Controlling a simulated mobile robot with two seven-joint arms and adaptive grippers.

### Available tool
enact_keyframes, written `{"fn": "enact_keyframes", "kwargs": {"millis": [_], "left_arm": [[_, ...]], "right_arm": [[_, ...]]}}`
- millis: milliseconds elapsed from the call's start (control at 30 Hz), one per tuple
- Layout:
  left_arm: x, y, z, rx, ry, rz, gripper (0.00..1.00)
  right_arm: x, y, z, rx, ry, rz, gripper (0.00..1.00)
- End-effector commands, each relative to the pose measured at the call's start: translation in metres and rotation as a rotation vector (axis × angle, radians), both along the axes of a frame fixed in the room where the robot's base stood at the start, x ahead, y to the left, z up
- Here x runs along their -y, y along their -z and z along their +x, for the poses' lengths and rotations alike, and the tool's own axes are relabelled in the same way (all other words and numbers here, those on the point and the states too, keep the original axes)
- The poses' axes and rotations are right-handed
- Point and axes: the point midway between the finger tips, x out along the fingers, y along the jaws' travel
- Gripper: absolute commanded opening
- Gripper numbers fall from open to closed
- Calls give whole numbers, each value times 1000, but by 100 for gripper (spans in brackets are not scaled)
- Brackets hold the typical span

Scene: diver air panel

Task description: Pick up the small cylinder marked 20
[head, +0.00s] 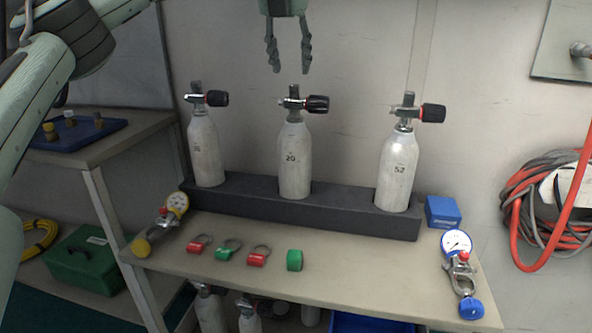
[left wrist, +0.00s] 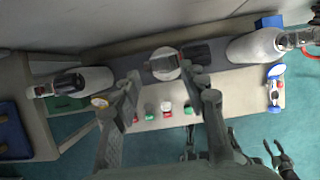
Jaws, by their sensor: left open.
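The small white cylinder marked 20 (head: 294,160) stands upright in the middle of the dark rack (head: 340,207), with a black-knobbed valve on top. My left gripper (head: 289,60) is open and empty, pointing down just above that valve. In the left wrist view the top of the cylinder (left wrist: 165,65) shows between the spread fingers of my left gripper (left wrist: 162,76), apart from them as far as I can tell. What looks like my right gripper (left wrist: 277,150) is small at the lower right of that view; its opening is unclear.
Similar cylinders stand left (head: 205,150) and right, marked 52 (head: 397,170), in the rack. A hose coil (head: 545,200) hangs right.

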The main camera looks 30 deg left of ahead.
Motion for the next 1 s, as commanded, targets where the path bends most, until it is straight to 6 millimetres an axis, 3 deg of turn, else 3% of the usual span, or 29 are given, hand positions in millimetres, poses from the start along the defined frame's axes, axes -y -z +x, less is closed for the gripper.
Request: {"fn": "enact_keyframes", "kwargs": {"millis": [233, 567, 900, 1000], "left_arm": [[0, 35, 11, -3, 1, 0, 43], [0, 41, 14, 1, 3, -2, 42], [0, 41, 14, 1, 3, -2, 0], [0, 41, 14, 1, 3, -2, 0]], "right_arm": [[0, -1, 2, 5, -2, -1, 40], [1, 1, 3, 3, -2, 0, 40], [0, 2, 3, 3, -2, 0, 40], [0, 2, 3, 3, -2, 0, 40]]}}
